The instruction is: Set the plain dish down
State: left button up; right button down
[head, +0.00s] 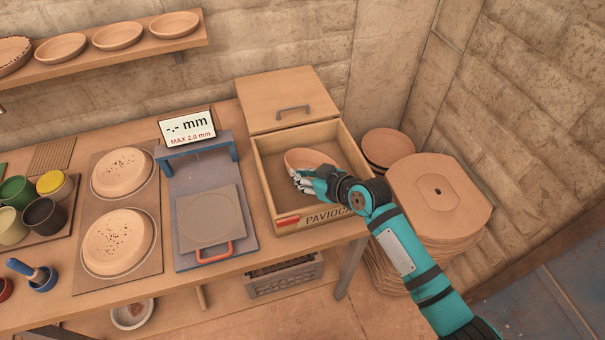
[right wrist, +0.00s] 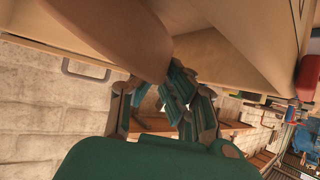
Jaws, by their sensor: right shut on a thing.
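The plain dish (head: 306,158), a smooth terracotta bowl without marks, is inside the open wooden box (head: 262,186) lettered "PAVIOC…". My right gripper (head: 303,180) is shut on the dish's near rim. In the right wrist view the dish (right wrist: 110,30) fills the upper left, with the gripper fingers (right wrist: 172,92) at its edge. I cannot tell whether the dish touches the box floor. My left gripper is in neither view.
The box's lid (head: 285,100) with a handle lies behind it. To the left are a gauge stand (head: 215,215) and two speckled dishes (head: 118,242). Stacked boards (head: 438,195) stand to the right. Several dishes sit on the wall shelf (head: 100,62).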

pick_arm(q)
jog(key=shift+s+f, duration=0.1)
pick_arm(e)
jog(key=c, duration=1.6)
grip_release()
jog(key=shift+f, duration=0.1)
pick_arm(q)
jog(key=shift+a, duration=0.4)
pick_arm(e)
jog(key=shift+o, duration=0.6)
jog(key=shift+s+d+r, duration=0.15)
jog(key=shift+r, duration=0.05)
jog(key=b+v, duration=0.1)
jog(key=v, duration=0.9)
jog(key=shift+s+d+b, duration=0.2)
jog(key=shift+b, duration=0.15)
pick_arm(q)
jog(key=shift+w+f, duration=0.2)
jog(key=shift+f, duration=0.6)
pick_arm(e)
jog(key=shift+s+d+r, duration=0.3)
jog(key=shift+s+r, duration=0.05)
jog(key=shift+r, duration=0.05)
